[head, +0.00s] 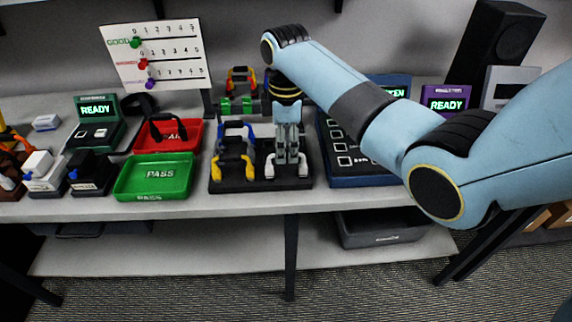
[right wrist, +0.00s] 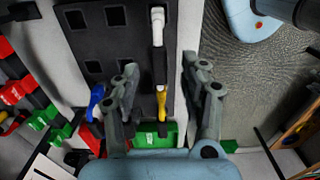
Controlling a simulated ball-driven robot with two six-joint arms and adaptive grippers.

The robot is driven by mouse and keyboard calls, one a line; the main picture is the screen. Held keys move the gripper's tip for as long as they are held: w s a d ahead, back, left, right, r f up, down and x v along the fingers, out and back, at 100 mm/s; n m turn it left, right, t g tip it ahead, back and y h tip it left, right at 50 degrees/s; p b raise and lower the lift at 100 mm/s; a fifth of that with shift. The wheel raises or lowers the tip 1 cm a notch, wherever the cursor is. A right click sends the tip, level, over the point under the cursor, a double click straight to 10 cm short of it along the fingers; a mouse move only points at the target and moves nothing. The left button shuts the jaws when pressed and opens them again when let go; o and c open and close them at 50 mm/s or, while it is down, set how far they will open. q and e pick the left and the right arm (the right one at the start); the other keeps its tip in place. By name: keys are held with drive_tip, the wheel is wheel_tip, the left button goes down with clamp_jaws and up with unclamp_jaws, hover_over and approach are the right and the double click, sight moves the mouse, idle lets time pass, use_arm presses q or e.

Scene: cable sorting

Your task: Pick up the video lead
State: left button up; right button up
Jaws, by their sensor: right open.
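A dark rack (head: 252,185) on the bench holds several short leads. Toward its front, a lead with yellow ends (head: 233,170) stands at the left and one with white ends (head: 270,166) at the right. A blue-ended lead (head: 235,128) is behind the yellow one. I cannot tell which is the video lead. My right gripper (head: 287,158) points down over the rack's right part, partly hiding the white-ended lead. In the right wrist view its open fingers (right wrist: 162,70) are either side of a line of white (right wrist: 158,20), black and yellow (right wrist: 161,104) lead parts. My left gripper is out of view.
Left of the rack are a green PASS tray (head: 152,190) and a red tray (head: 142,142) with a dark lead in it. A dark blue device (head: 362,182) stands close on the right. A white slider board (head: 157,60) stands behind.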

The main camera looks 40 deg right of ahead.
sight(286, 152)
drive_tip(key=shift+f, duration=1.5)
clamp_jaws()
